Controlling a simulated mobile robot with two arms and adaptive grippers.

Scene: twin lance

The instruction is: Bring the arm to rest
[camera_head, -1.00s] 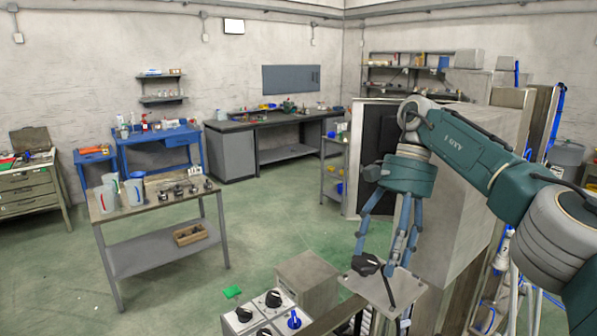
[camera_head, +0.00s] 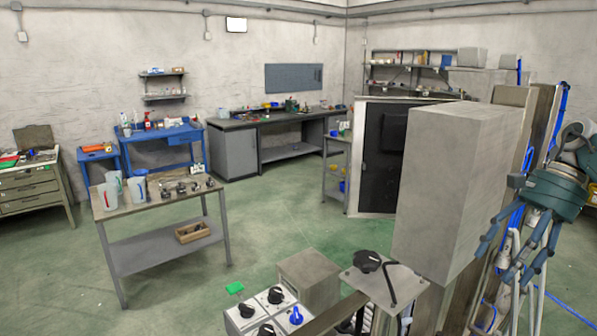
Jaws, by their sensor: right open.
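My right gripper (camera_head: 511,262) is at the right side of the head view, beside the large grey box-shaped cabinet. Its blue-grey fingers hang down from a dark green palm and are spread apart, with nothing between them. Most of my right arm is out of the picture or behind the palm at the right edge. A black knob (camera_head: 367,261) sits on a small grey plate (camera_head: 392,290) at the lower middle, apart from the gripper. My left gripper is not in the picture.
The grey cabinet (camera_head: 445,180) stands just left of the gripper. Blue cables and pale poles lie behind the fingers. A panel with black knobs and a blue knob (camera_head: 296,315) is at the bottom. A work table (camera_head: 150,202) stands left.

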